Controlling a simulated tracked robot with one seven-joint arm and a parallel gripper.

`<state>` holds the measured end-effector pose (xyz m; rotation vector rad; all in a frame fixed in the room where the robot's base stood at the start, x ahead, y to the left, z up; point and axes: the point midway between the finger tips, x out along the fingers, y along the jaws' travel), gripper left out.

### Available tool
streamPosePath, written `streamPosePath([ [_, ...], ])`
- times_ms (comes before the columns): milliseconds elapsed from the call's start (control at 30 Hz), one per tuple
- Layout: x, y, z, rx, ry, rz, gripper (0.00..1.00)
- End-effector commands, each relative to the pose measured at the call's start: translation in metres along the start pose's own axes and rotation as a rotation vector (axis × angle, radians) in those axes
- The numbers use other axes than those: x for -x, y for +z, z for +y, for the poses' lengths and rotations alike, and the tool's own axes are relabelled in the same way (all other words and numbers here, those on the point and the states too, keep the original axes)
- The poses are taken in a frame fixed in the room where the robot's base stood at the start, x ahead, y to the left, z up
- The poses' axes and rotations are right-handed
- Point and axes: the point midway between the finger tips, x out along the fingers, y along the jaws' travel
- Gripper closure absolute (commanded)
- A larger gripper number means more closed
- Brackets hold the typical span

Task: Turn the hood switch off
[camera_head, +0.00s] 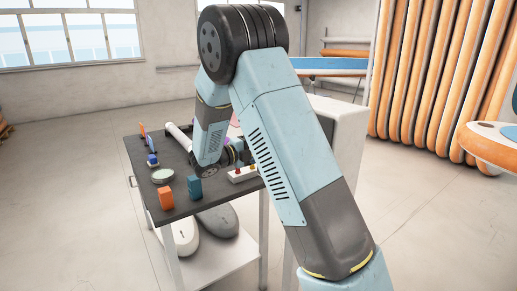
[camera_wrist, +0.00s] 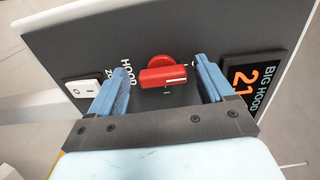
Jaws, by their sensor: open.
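The hood switch is a red rotary knob (camera_wrist: 160,76) on a dark panel face (camera_wrist: 205,25) in the wrist view. Its raised bar lies across the picture, with a white line near its right end. "HOOD" lettering stands to its left, partly covered by a finger. My gripper (camera_wrist: 163,70) is open, with one blue finger on each side of the knob. Gaps show between the fingers and the knob. In the head view my arm reaches down over the dark table, and I cannot make out the fingers or the knob there.
A white rocker switch (camera_wrist: 82,90) sits left of my fingers, and a "BIG HOOD" display (camera_wrist: 262,82) reading 21 sits right. The dark table (camera_head: 136,158) holds an orange block (camera_head: 166,198), a blue block (camera_head: 194,188) and a round tin (camera_head: 162,175). Open floor lies left.

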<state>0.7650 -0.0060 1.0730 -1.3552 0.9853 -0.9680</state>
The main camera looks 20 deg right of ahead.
Motion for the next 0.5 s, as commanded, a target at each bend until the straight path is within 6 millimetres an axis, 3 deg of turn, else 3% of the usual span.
streamPosePath([
  [267,0.016,0.001,0.0,-0.001,0.0,-0.002,0.19],
  [500,0.06,0.001,0.001,0.0,0.0,-0.004,0.19],
])
